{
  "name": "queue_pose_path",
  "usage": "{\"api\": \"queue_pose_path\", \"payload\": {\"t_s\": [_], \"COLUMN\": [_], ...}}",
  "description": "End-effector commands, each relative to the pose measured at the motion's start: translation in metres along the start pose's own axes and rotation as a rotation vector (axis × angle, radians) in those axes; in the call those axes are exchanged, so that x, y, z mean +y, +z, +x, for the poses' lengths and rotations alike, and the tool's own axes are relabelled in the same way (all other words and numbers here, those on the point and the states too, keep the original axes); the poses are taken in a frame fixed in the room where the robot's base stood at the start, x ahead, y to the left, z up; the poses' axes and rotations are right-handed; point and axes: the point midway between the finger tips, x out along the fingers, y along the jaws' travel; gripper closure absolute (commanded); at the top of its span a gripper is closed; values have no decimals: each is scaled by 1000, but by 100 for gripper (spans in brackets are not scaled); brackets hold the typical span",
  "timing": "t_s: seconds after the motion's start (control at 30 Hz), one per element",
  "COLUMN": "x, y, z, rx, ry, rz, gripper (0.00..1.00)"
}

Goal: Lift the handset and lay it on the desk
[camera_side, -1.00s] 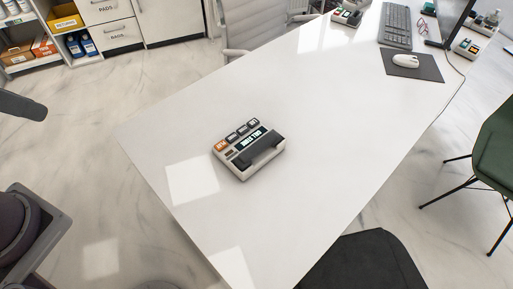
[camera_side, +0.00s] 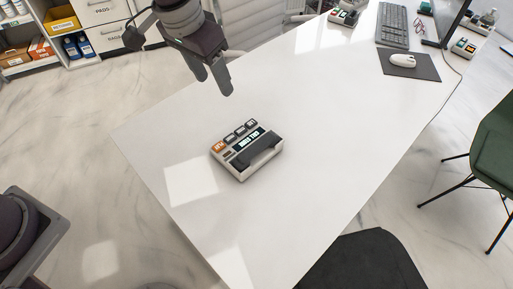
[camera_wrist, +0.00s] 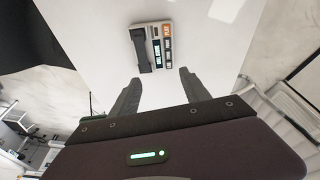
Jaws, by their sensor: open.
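The phone base (camera_side: 246,150) is a pale box with several buttons, one of them orange, and a small lit display. It sits on the white desk (camera_side: 300,120). The dark handset (camera_side: 256,150) lies in its cradle on the base. In the wrist view the base (camera_wrist: 166,44) and the handset (camera_wrist: 140,50) show beyond the fingertips. My gripper (camera_side: 218,88) is open and empty above the far left side of the desk, apart from the phone. Its two fingers (camera_wrist: 158,76) stand spread in the wrist view.
The desk around the phone is clear. A keyboard (camera_side: 394,26), a mouse (camera_side: 403,60) on a dark mat (camera_side: 425,68), and another device (camera_side: 345,14) stand at the far end. A dark chair seat (camera_side: 362,262) is at the near edge and a green chair (camera_side: 495,140) at the right.

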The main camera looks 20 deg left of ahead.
Motion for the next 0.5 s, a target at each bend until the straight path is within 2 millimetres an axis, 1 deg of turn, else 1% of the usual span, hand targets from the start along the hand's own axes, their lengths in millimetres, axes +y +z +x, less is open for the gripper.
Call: {"api": "queue_pose_path", "payload": {"t_s": [0.03,0.07,0.1,0.2,0.3,0.5], "x": [16,25,35,55,63,64], "y": [-7,-12,-14,-13,-11,-7], "z": [41,63,89,140,164,192], "rx": [-36,-48,-63,-89,-100,-104], "ry": [2,3,3,3,2,2], "rz": [31,47,66,101,117,119], "gripper": [45,45,45,45,45,45]}}
